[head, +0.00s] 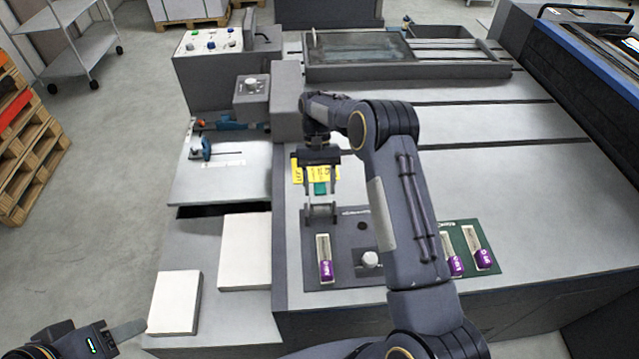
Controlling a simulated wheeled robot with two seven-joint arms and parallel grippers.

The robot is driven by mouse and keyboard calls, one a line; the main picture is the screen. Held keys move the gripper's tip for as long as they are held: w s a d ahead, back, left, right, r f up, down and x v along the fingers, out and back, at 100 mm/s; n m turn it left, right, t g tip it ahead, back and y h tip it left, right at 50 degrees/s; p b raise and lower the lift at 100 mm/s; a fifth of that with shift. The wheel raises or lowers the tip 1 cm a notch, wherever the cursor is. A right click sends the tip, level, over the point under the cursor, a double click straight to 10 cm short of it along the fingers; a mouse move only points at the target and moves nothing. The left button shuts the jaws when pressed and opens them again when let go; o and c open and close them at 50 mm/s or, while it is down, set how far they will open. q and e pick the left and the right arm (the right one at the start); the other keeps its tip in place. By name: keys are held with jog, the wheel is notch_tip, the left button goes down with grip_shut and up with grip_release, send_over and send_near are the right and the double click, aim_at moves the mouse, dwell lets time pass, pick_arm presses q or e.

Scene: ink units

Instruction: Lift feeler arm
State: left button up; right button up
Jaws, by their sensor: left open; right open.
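My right gripper (321,190) is open, pointing down over the dark grey plate (350,240) on the machine bed. A yellow label (299,173) and a small teal-green piece (320,188) show at its fingers; I cannot tell whether the fingers touch them. Just below is a small grey metal bracket (320,212) on the plate, apparently under the fingertips. I cannot tell for sure which part is the feeler arm; the bracket with the green piece may be it. My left gripper (128,331) is at the lower left, partly cut off by the frame, open and away from the plate.
A purple-ended vial (325,260) and a pale knob (370,260) are on the grey plate. More vials (481,247) lie on a green plate (494,264), partly behind my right arm.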

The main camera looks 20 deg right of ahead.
jog(key=shift+w, duration=0.1)
jog(key=shift+w+r, duration=0.2)
jog(key=shift+r, duration=0.1)
jog(key=b+v, duration=0.1)
jog(key=v, duration=0.6)
jog(key=shift+s+d, duration=0.1)
